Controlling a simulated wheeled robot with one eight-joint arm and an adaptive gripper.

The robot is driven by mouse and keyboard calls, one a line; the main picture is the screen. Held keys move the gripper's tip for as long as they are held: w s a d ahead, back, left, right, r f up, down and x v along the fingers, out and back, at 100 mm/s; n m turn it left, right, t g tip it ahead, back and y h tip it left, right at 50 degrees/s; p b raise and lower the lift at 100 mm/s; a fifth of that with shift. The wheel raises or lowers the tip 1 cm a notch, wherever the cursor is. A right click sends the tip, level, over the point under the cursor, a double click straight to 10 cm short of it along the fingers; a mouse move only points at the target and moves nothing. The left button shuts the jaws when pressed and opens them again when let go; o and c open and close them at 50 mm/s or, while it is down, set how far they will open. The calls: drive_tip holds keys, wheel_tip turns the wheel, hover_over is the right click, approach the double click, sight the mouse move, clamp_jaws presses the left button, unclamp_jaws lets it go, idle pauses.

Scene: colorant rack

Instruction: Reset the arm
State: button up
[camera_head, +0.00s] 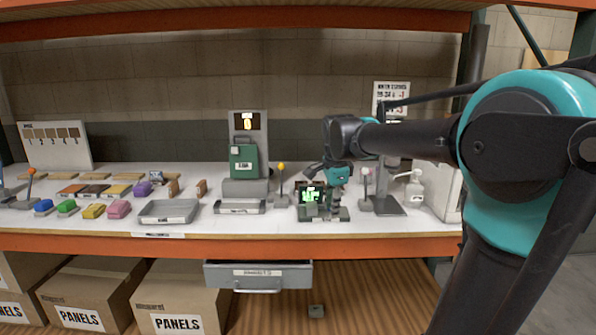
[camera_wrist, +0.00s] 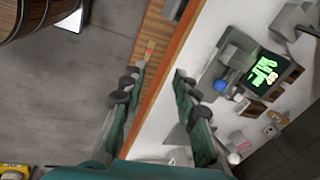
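My gripper (camera_head: 334,178) hangs at the end of my arm in the head view, in front of the device with a green-lit screen (camera_head: 311,195), partly overlapping it in the picture. I cannot tell from this view whether they touch. In the wrist view, the two fingers of my gripper (camera_wrist: 158,72) stand apart with nothing between them, so it is open and empty. Beyond the fingers lie the orange shelf edge and the white shelf top. The lit screen also shows at the upper right there (camera_wrist: 266,68).
The white shelf (camera_head: 160,228) holds a grey tray (camera_head: 168,212), a green container (camera_head: 243,165), a lever with a yellow knob (camera_head: 281,180), a white pump bottle (camera_head: 413,190) and several coloured blocks. A drawer (camera_head: 259,274) and cardboard boxes (camera_head: 85,295) are below. An orange beam runs overhead.

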drive_tip(key=s+d+f+n+t, duration=0.1)
drive_tip(key=s+d+f+n, duration=0.3)
drive_tip(key=s+f+n, duration=0.4)
drive_tip(key=s+d+f+n, duration=0.5)
drive_tip(key=s+f+n, duration=0.2)
drive_tip(key=s+f, duration=0.5)
wheel_tip(320, 180, down, 2)
drive_tip(key=shift+f+n+t, duration=0.1)
drive_tip(key=shift+n+t, duration=0.3)
